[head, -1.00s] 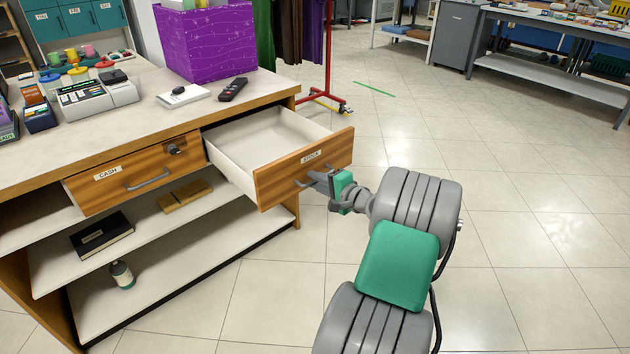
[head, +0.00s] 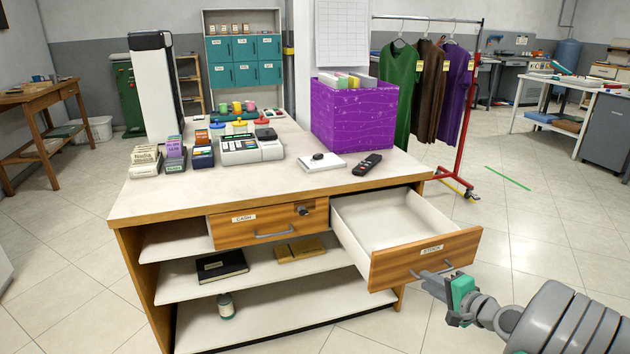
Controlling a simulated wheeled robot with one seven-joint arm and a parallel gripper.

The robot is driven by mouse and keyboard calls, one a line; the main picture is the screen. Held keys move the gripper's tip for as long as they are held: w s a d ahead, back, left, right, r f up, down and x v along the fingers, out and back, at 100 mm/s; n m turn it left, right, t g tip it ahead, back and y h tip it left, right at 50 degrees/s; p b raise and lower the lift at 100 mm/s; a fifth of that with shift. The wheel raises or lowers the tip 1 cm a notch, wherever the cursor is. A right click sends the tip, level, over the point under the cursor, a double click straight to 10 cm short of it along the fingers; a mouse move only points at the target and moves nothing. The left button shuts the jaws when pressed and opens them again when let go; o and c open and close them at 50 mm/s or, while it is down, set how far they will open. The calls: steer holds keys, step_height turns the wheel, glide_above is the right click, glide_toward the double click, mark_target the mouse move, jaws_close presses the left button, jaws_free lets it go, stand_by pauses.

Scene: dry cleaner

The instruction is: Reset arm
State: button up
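My gripper (head: 432,283) is at the front of the open STOCK drawer (head: 425,260), at the right of the counter. Its fingertips are at the grey drawer handle (head: 446,268). I cannot tell whether the fingers are around the handle or only beside it, nor whether they are open or shut. My arm reaches in from the lower right of the head view. The drawer is pulled well out and looks empty inside.
The counter (head: 145,200) holds a cash register (head: 250,148), a purple box (head: 352,118) and a black remote (head: 367,164). The CASH drawer (head: 268,222) is shut. A red-based garment rack (head: 464,150) stands behind. Open tiled floor lies to the right.

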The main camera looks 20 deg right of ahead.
steer(key=a+r+n+g+y+p, duration=0.1)
steer(key=a+r+n+g+p, duration=0.2)
steer(key=a+r+n+p, duration=0.5)
steer(key=a+r+n+g+p, duration=0.1)
steer(key=a+r+g+p, duration=0.5)
steer(key=a, duration=0.7)
steer(key=s+a+r+n+g+h+p, duration=0.1)
steer(key=s+a+r+n+p, duration=0.2)
steer(key=s+r, duration=0.4)
steer(key=s+a+r+n+h+p, duration=0.2)
steer(key=s+a+r+n+p, duration=0.1)
steer(key=s+a+r+p, duration=0.3)
steer(key=shift+s+a+r+g, duration=0.4)
steer(key=shift+s+a, duration=0.15)
steer(key=shift+s, duration=0.3)
steer(key=shift+o, duration=0.5)
